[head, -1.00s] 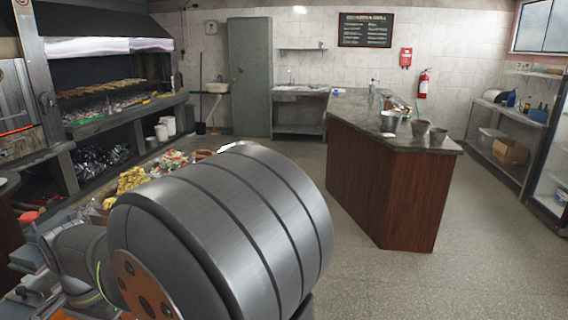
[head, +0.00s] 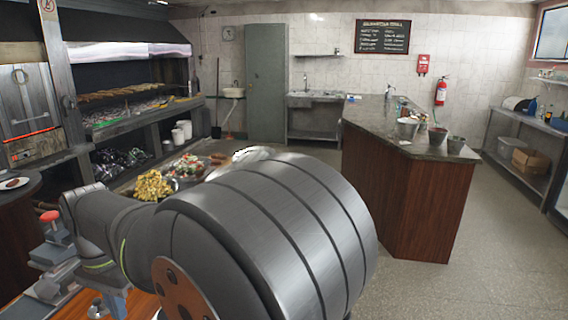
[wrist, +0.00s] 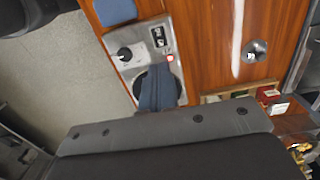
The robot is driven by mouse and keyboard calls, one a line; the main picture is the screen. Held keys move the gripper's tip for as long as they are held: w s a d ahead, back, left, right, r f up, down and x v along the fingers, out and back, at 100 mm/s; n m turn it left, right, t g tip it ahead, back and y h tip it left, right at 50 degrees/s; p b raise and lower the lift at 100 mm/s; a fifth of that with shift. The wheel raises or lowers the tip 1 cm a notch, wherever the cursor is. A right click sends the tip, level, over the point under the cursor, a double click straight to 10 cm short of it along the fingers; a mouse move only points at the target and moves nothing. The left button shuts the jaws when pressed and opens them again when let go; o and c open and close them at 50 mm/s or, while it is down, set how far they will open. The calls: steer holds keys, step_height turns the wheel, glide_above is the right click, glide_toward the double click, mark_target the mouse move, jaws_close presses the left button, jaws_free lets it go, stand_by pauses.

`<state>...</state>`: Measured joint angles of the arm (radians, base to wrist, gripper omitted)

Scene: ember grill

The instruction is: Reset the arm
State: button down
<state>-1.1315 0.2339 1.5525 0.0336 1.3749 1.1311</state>
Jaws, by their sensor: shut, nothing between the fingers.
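My gripper (wrist: 160,68) shows in the wrist view as blue fingers, shut together with nothing between them. It points down over a grey metal panel (wrist: 126,68) with a black knob, set on a wooden surface (wrist: 205,50). The fingers cover part of a dark round shape on the panel. In the head view, my large grey arm link fills the lower middle. A blue part that looks like my gripper (head: 114,304) shows at the lower left, above the wood.
A dark-topped counter (head: 425,145) with several metal buckets stands right of centre. Food heaps (head: 152,186) lie beyond my arm. Grill shelves (head: 125,112) line the left wall, and a plate (head: 14,183) sits at the left edge. The floor (head: 415,285) at lower right is clear.

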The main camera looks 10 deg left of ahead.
step_height(320, 180, up, 6)
steer(key=w+g, duration=0.1)
steer(key=w, duration=0.2)
step_height(320, 180, down, 6)
steer(key=s, duration=0.1)
steer(key=shift+s+d+f, duration=0.15)
steer(key=shift+s+f, duration=0.05)
step_height(320, 180, up, 6)
steer(key=f, duration=0.1)
steer(key=shift+t, duration=0.7)
steer(key=s+f, duration=0.1)
steer(key=f, duration=0.3)
steer(key=s+f, duration=0.1)
steer(key=f, duration=0.2)
steer(key=s+f, duration=0.1)
steer(key=f, duration=0.3)
steer(key=shift+f, duration=0.75)
